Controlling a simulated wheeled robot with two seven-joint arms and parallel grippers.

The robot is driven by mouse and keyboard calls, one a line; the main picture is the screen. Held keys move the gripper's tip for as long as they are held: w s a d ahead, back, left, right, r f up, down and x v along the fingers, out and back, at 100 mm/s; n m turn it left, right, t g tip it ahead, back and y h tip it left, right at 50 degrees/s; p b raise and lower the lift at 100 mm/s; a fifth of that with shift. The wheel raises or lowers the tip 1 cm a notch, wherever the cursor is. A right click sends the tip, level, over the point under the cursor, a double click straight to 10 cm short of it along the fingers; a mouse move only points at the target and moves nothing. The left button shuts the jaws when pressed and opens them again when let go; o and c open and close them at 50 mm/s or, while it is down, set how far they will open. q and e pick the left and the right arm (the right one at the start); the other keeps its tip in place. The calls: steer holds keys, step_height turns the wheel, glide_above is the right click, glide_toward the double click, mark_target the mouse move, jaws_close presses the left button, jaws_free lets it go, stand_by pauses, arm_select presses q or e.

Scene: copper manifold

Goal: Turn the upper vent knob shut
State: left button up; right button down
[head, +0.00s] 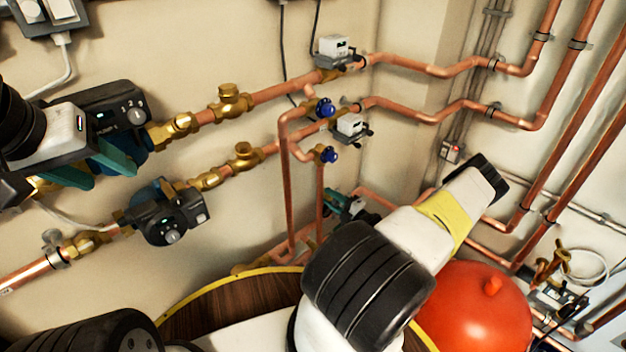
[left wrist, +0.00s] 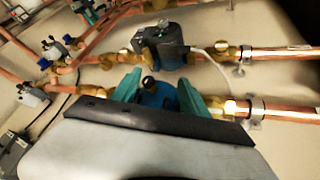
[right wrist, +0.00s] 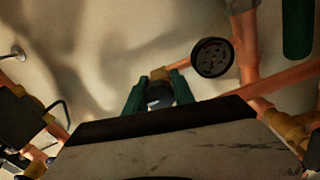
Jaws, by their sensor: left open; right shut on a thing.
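Two blue knobs stand on copper risers in the head view: the upper vent knob (head: 325,107) and the lower one (head: 329,155). Nothing touches either. My left gripper (left wrist: 152,92) is open, its teal fingers on either side of the blue body of the upper pump (head: 127,112); I cannot tell whether they touch it. My right gripper (right wrist: 160,90) is shut on a small dark blue part (right wrist: 160,93), with brass behind it. I cannot tell which fitting that is. In the head view my right palm hides these fingertips.
A lower pump (head: 170,218) sits on the pipe below. Valve boxes (head: 333,48) and copper pipes line the wall. A red tank (head: 478,308) stands at lower right. A round gauge (right wrist: 212,57) is close beside my right fingers.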

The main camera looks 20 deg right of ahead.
mark_target(338, 203)
steer(key=shift+d+m, duration=0.1)
steer(key=shift+m, duration=0.2)
steer(key=c, duration=1.1)
jaws_free()
steer(key=shift+o, duration=0.2)
steer(key=v, duration=0.8)
